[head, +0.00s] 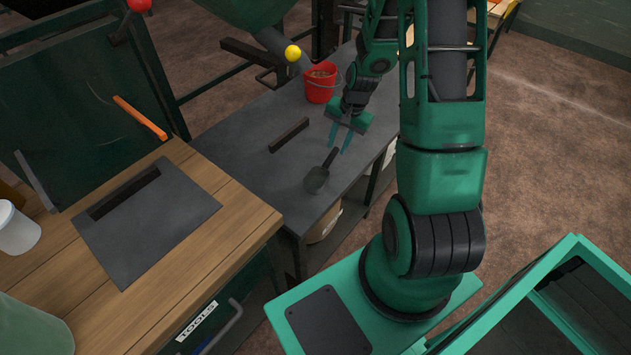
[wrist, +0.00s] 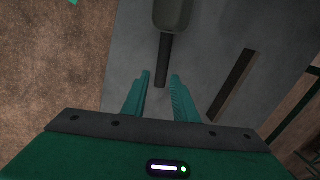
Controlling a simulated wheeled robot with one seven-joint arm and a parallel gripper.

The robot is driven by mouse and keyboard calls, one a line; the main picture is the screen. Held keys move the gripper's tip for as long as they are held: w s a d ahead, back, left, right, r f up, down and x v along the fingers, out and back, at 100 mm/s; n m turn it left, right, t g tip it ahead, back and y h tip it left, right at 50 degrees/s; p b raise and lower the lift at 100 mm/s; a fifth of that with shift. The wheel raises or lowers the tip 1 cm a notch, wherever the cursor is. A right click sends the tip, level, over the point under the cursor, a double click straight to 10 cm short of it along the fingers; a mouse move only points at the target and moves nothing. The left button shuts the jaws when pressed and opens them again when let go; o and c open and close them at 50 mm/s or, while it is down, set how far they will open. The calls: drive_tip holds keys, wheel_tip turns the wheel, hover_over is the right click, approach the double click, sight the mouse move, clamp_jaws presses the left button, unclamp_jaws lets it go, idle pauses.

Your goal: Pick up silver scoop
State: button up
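The scoop (head: 318,179) lies on the grey table (head: 236,150). It looks dark grey in this light, with its handle pointing toward my gripper. In the wrist view the scoop's handle (wrist: 164,62) is ahead of my fingers, and its head (wrist: 172,12) is cut off by the top edge. My gripper (head: 340,137) is open and empty, pointing down near the handle end. In the wrist view the two teal fingers (wrist: 160,78) stand apart, with the handle's end showing between or just beyond their tips. I cannot tell the height above the table.
A dark bar (head: 289,135) lies beside the scoop. A red bucket (head: 321,82) stands behind my gripper on the table. A yellow ball-topped lever (head: 292,53) juts over the table's back. A wooden workbench (head: 115,310) stands at the left.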

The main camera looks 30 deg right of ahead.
sight(334, 152)
drive_tip(key=shift+w+a+f, duration=0.1)
drive_tip(key=shift+w+f, duration=0.1)
drive_tip(key=shift+f, duration=0.75)
drive_tip(key=shift+w+a+f, duration=0.15)
drive_tip(key=shift+f, duration=0.75)
drive_tip(key=shift+w+a+f, duration=0.1)
drive_tip(key=shift+w+f, duration=0.1)
drive_tip(key=shift+f, duration=0.75)
clamp_jaws()
